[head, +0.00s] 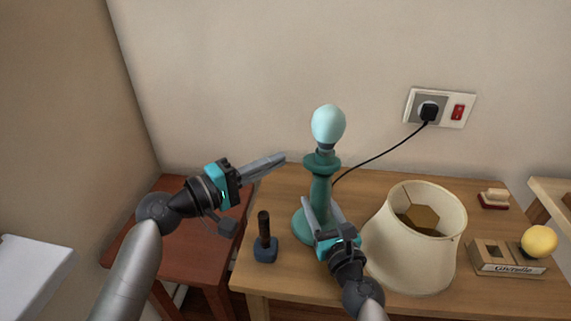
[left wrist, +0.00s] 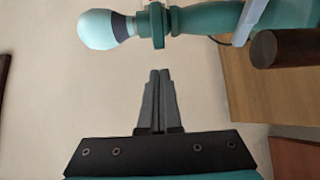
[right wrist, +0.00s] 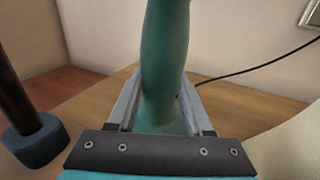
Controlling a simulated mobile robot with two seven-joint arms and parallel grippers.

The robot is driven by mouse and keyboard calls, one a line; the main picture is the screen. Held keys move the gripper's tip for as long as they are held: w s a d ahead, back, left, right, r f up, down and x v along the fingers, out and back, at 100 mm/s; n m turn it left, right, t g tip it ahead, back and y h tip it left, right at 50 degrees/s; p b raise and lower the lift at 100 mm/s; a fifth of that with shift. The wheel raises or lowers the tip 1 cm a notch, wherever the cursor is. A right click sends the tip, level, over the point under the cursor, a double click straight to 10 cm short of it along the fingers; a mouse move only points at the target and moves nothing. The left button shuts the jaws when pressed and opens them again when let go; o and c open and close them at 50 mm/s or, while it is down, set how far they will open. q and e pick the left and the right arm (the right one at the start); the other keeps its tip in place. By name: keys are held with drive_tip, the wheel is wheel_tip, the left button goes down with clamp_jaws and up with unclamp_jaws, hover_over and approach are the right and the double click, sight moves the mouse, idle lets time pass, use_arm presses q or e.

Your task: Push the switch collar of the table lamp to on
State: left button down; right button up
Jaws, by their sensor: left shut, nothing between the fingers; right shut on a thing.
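The teal table lamp (head: 321,190) stands upright on the wooden table with a bare pale bulb (head: 328,124). Below the bulb are a dark neck and a wide teal collar (head: 322,164); the collar also shows in the left wrist view (left wrist: 158,25). I cannot tell its switch position. My left gripper (head: 281,159) is shut and empty, left of the collar at about its height, with a gap between. My right gripper (head: 320,203) is shut on the lamp's lower stem, which stands between its fingers in the right wrist view (right wrist: 163,90).
A cream lampshade (head: 415,240) stands right of the lamp. A dark-handled tool (head: 265,245) stands front left. A wooden holder (head: 507,260) with a yellow ball (head: 539,241) and a brush (head: 494,198) are farther right. The cord runs to a wall socket (head: 428,108) with a red switch.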

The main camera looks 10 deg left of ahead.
use_arm(q)
drive_tip(key=shift+s+d, duration=0.1)
drive_tip(key=shift+d, duration=1.25)
drive_tip(key=shift+d, duration=0.1)
drive_tip(key=shift+s+d, duration=0.1)
drive_tip(key=shift+d, duration=1)
use_arm(e)
drive_tip(key=shift+s+a, duration=0.1)
use_arm(q)
drive_tip(key=shift+f, duration=0.1)
use_arm(e)
drive_tip(key=shift+f, duration=0.1)
use_arm(q)
approach(306, 165)
drive_tip(key=a, duration=0.3)
drive_tip(key=s+a, duration=0.1)
drive_tip(key=a, duration=0.1)
drive_tip(key=shift+a+r, duration=0.3)
drive_tip(key=shift+a, duration=0.05)
